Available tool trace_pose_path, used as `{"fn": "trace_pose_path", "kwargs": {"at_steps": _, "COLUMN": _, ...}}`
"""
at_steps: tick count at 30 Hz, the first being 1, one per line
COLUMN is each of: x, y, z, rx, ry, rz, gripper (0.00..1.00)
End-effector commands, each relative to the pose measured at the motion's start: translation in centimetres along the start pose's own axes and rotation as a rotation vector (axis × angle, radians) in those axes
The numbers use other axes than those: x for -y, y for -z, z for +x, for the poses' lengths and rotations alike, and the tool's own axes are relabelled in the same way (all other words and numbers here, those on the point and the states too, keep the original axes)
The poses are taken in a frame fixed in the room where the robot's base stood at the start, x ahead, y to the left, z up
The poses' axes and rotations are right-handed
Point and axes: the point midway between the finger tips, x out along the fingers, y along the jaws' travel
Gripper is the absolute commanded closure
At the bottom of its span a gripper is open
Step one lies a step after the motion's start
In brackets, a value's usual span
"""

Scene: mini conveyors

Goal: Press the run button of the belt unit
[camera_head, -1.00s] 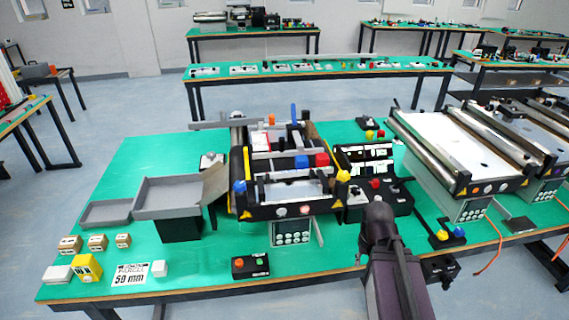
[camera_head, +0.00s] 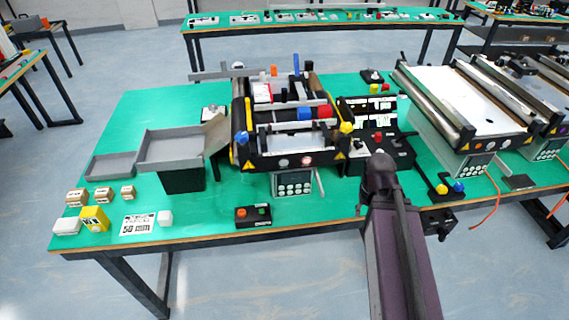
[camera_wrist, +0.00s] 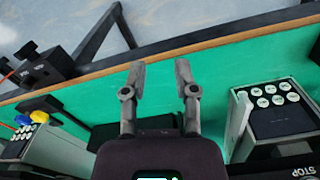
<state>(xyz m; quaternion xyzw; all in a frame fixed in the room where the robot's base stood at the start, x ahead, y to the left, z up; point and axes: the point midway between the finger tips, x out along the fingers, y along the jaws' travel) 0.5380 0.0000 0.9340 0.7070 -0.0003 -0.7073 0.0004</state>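The belt unit (camera_head: 262,162) stands mid-table, black-sided with yellow corner pieces, and has a keypad panel (camera_head: 294,183) with pale round buttons below its front. Which button is the run button cannot be read. In the wrist view my gripper (camera_wrist: 158,75) is open and empty above the green table. A keypad panel (camera_wrist: 270,100) with pale round buttons is right of its fingers, apart from them. My gripper does not show in the head view.
Grey trays (camera_head: 170,147) and small boxes (camera_head: 95,218) stand at the left. Another conveyor (camera_head: 465,105) is at the right. Yellow and blue knobs (camera_wrist: 24,119) and a black box (camera_wrist: 45,66) show left in the wrist view. STOP lettering (camera_wrist: 300,170) is at its lower right.

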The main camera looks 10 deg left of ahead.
Motion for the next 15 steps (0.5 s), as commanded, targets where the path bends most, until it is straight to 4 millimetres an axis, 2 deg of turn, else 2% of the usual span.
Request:
{"fn": "trace_pose_path", "kwargs": {"at_steps": 1, "x": 0.00, "y": 0.00, "z": 0.00, "rx": 0.000, "ry": 0.000, "rz": 0.000, "gripper": 0.84}}
{"fn": "trace_pose_path", "kwargs": {"at_steps": 3, "x": 0.00, "y": 0.00, "z": 0.00, "rx": 0.000, "ry": 0.000, "rz": 0.000, "gripper": 1.00}}
{"fn": "trace_pose_path", "kwargs": {"at_steps": 15, "x": 0.00, "y": 0.00, "z": 0.00, "rx": 0.000, "ry": 0.000, "rz": 0.000, "gripper": 1.00}}
